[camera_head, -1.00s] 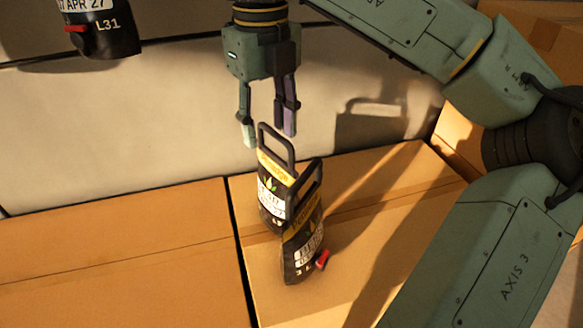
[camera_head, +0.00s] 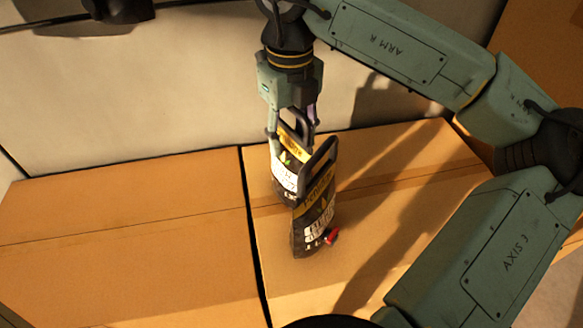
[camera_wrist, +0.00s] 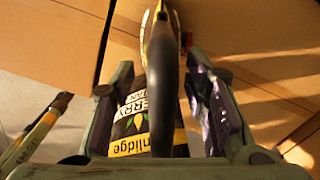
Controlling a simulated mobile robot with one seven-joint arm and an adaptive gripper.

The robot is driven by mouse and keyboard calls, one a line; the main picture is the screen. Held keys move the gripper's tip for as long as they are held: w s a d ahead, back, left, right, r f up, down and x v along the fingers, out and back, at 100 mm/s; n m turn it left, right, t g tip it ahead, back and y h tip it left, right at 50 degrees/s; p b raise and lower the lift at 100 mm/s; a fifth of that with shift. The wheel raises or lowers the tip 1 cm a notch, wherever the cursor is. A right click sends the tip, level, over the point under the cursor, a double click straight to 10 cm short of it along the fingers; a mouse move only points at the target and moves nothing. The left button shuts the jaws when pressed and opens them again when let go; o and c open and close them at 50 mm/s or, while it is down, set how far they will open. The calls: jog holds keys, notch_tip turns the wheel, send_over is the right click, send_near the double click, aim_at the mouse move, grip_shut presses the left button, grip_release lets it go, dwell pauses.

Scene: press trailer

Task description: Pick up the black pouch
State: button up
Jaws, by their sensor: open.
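Two black pouches with yellow bands, white lettering and loop handles stand close together on a cardboard box. The rear pouch (camera_head: 284,176) is partly hidden by the front pouch (camera_head: 315,212), which has a red cap low on its right side. My gripper (camera_head: 293,128) is open, with its fingers down on either side of the rear pouch's handle. In the wrist view, my gripper (camera_wrist: 160,75) has a dark handle (camera_wrist: 165,85) between its spread fingers, with a printed label below. I cannot tell whether either finger touches it.
The cardboard box (camera_head: 390,215) under the pouches adjoins another box (camera_head: 120,235) on the left, with a dark gap between them. A pale wall (camera_head: 130,95) rises close behind. A black object (camera_head: 125,10) shows at the top left. The left box top is clear.

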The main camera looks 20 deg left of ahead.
jog(key=shift+f, duration=0.4)
jog(key=shift+c, duration=0.2)
grip_shut()
jog(key=shift+r, duration=0.1)
dwell(0.6)
